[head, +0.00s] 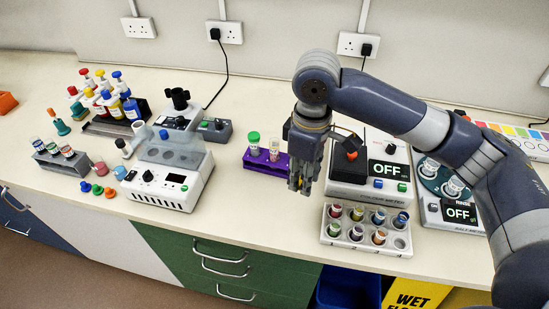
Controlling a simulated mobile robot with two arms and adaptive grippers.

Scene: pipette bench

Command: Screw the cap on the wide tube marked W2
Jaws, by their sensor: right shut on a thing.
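A purple rack (265,164) stands mid-bench. It holds a tube with a green cap (254,137) and, to its right, a wide tube (274,151) with no coloured cap visible on it. The marks on these tubes are too small to read. My right gripper (300,188) points down just right of the purple rack, in front of a device reading OFF. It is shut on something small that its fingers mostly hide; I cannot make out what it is. Loose green (97,190), blue (85,187) and orange (109,193) caps lie at the left. My left gripper is out of view.
A white rack (331,232) of several colourful tubes stands at the front edge, below right of the gripper. A white device (150,195) stands left of the purple rack. OFF devices (345,190) stand at right. Bench between white device and purple rack is clear.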

